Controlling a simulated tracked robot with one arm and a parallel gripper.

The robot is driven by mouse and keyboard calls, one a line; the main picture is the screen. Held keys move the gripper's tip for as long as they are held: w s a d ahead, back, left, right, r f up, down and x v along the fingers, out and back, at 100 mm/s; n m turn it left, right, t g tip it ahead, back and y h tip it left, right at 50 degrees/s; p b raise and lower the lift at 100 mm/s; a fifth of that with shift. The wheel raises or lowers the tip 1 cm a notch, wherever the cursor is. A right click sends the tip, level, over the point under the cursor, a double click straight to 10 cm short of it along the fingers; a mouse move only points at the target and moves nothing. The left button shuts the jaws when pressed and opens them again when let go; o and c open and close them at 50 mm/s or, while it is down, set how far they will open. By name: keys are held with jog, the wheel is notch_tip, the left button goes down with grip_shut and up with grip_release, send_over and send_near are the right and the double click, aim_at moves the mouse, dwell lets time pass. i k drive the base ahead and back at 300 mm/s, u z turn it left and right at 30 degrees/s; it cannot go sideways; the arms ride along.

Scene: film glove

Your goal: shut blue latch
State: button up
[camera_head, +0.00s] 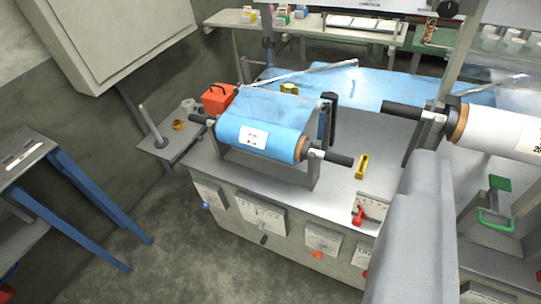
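A blue film roll (258,137) with a white label lies on a stand on the grey machine bench. A small blue piece (323,122) shows behind its right end, beside a black upright part (331,112); it may be the blue latch, but its shape and position are too small to read. A small blue knob (206,205) is on the left of the bench's front panel. A thick grey part, likely mine, rises in the right foreground and hides some of the bench. My gripper's fingertips do not show.
A white roll (495,130) is mounted at the right. Red handles (360,214) and a green handle (496,219) stick out near the front. A red box (218,97) and a yellow level (361,166) sit on the bench. A blue-legged table (70,215) stands left; floor between is clear.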

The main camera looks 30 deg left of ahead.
aim_at(326, 109)
jog(key=k, duration=0.45)
jog(key=u, duration=0.8)
jog(key=i, duration=1.7)
jog(key=z, duration=0.4)
jog(key=i, duration=0.5)
jog(key=z, duration=0.4)
